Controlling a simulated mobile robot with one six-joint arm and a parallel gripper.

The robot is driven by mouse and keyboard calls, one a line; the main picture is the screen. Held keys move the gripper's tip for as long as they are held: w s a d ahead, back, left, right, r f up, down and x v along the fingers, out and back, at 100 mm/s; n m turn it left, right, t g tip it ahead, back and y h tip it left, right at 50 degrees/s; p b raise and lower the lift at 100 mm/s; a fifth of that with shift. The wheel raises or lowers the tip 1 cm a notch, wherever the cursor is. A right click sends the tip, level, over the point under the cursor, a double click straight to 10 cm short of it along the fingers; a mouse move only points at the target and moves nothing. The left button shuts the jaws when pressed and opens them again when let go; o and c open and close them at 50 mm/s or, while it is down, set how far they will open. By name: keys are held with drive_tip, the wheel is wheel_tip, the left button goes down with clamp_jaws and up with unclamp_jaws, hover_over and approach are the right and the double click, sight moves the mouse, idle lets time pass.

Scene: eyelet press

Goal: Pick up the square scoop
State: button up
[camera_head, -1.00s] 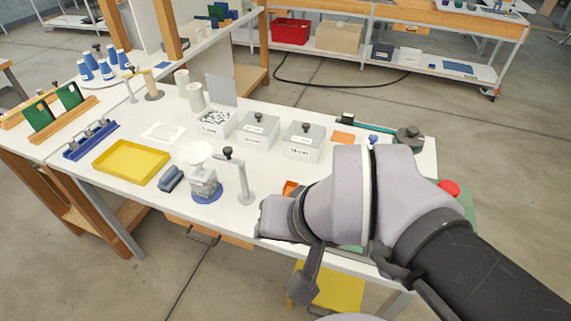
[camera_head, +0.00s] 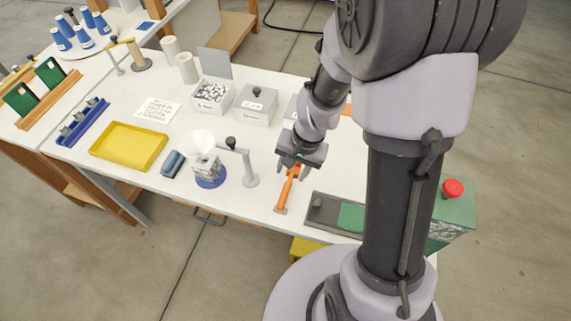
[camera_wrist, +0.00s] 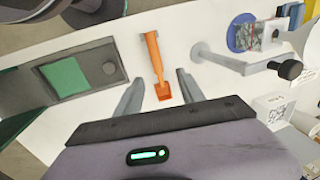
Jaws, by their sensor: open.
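An orange scoop (camera_head: 288,189) lies on the white table, its long handle running towards the table's front edge. In the wrist view the scoop (camera_wrist: 153,55) points towards my gripper, with a small squarish orange end nearest me. My gripper (camera_head: 291,168) is above the scoop's far end in the head view. In the wrist view my gripper (camera_wrist: 158,78) is open and empty, with one finger on each side of the scoop. The fingers appear apart from it.
A grey stand with a black knob (camera_head: 248,165) and a funnel (camera_head: 202,144) are left of the scoop. A grey-green press base (camera_head: 322,211) is close on its right. A yellow tray (camera_head: 130,147) is farther left.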

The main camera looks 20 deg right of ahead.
drive_tip(key=b, duration=0.2)
hover_over(287, 189)
drive_tip(key=f, duration=0.5)
drive_tip(key=shift+d, duration=0.25)
drive_tip(key=f+b, duration=0.2)
drive_tip(key=f, duration=0.3)
drive_tip(key=shift+a+f+b, duration=0.15)
drive_tip(key=shift+a+b, duration=0.05)
drive_tip(key=shift+b, duration=0.2)
clamp_jaws()
